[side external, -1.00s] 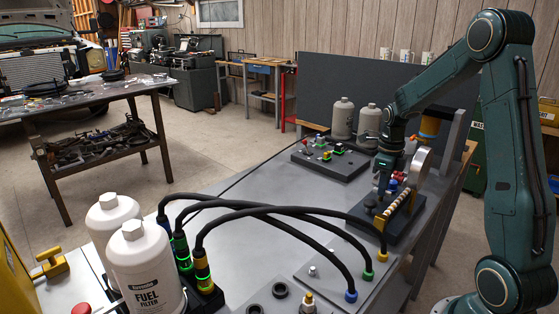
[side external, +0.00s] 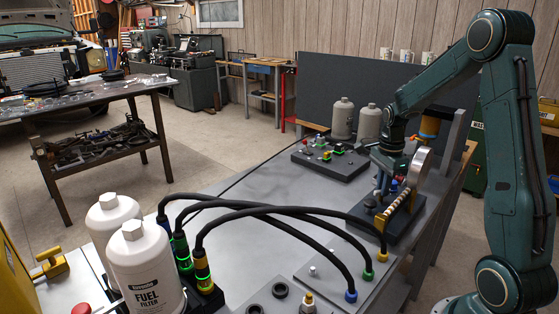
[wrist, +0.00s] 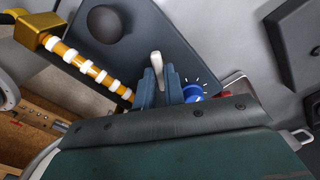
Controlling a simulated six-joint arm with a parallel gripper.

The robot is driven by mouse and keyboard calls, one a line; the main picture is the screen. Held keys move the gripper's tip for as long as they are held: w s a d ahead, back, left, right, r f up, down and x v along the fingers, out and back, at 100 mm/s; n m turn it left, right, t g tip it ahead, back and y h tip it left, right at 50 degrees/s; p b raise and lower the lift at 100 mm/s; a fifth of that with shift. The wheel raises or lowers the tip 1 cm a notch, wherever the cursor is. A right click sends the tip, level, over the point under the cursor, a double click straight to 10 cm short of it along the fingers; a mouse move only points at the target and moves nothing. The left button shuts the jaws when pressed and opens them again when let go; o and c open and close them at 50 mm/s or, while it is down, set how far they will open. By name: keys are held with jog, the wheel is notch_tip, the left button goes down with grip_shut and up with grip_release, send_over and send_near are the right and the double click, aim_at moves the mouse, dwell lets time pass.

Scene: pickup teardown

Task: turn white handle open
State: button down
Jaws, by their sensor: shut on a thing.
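The white handle (wrist: 156,62) shows in the wrist view as a short pale lever, its rounded tip sticking out from between the fingers of my gripper (wrist: 162,86). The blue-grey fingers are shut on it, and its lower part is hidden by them. In the side external view my gripper (side external: 380,190) is low over the dark base plate (side external: 398,232) at the right end of the bench. The handle cannot be made out clearly there.
A blue knob (wrist: 193,92) with white tick marks sits close right of the fingers. A gold rod with white rings (wrist: 90,70) and a black round knob (wrist: 107,23) lie to the left. Black hoses (side external: 290,212) arch over the bench nearer the camera.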

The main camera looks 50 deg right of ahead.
jog(key=n, duration=0.6)
dwell(0.5)
jog(key=c, duration=1.5)
grip_release()
jog(key=shift+r, duration=0.1)
notch_tip(320, 180, up, 14)
jog(key=shift+f, duration=0.15)
jog(key=shift+a, duration=0.1)
